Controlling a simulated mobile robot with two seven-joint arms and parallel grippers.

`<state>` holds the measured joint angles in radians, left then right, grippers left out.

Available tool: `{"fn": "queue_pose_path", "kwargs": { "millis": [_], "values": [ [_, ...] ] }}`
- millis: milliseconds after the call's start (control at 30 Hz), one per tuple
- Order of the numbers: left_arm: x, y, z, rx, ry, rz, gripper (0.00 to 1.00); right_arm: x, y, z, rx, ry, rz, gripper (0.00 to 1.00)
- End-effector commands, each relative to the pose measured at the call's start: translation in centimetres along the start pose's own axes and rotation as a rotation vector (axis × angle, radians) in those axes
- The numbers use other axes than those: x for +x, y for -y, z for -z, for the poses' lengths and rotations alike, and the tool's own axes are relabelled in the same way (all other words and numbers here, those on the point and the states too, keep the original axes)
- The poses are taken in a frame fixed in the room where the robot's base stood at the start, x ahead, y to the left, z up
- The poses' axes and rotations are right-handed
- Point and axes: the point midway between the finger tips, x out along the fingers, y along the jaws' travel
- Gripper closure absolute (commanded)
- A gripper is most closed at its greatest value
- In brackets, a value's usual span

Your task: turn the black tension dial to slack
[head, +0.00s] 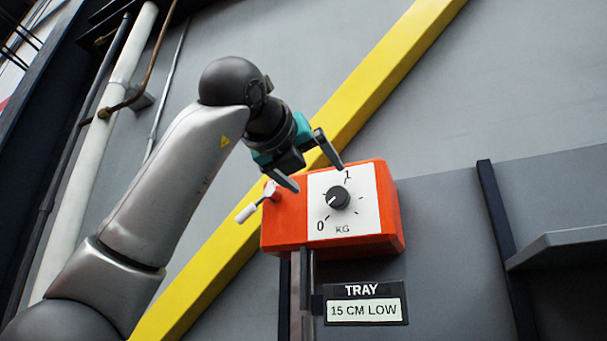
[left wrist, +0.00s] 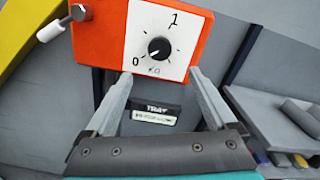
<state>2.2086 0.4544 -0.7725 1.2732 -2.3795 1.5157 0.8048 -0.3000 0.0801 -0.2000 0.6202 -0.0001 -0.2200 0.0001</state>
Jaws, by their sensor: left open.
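The black tension dial (head: 338,197) sits on a white scale plate on the front of an orange box (head: 284,222). The plate reads 0 at lower left, 1 at top and KG below. The dial's white mark points to the lower left, towards the 0. My left gripper (head: 315,177) is open and empty, above and left of the dial in the head view. In the left wrist view the dial (left wrist: 160,48) is just beyond and between the fingertips (left wrist: 160,74), with no contact seen. My right gripper is not in view.
A small lever with a white handle (head: 246,213) sticks out at the box's left side. A sign reading TRAY, 15 CM LOW (head: 365,304) is below the box. A grey shelf (head: 560,243) is at right. A yellow diagonal beam (head: 205,268) runs behind.

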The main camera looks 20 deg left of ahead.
Motion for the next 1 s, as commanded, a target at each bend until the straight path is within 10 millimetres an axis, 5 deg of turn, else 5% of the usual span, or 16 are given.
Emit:
{"fn": "queue_pose_path", "kwargs": {
  "millis": [300,1000],
  "values": [
    [-3.5,0.0,0.0,-0.001,0.0,0.001,0.1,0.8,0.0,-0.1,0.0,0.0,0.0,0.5],
    [-3.6,0.0,-0.1,0.0,0.0,0.001,0.1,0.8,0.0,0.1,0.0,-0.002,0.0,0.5]
  ]
}}
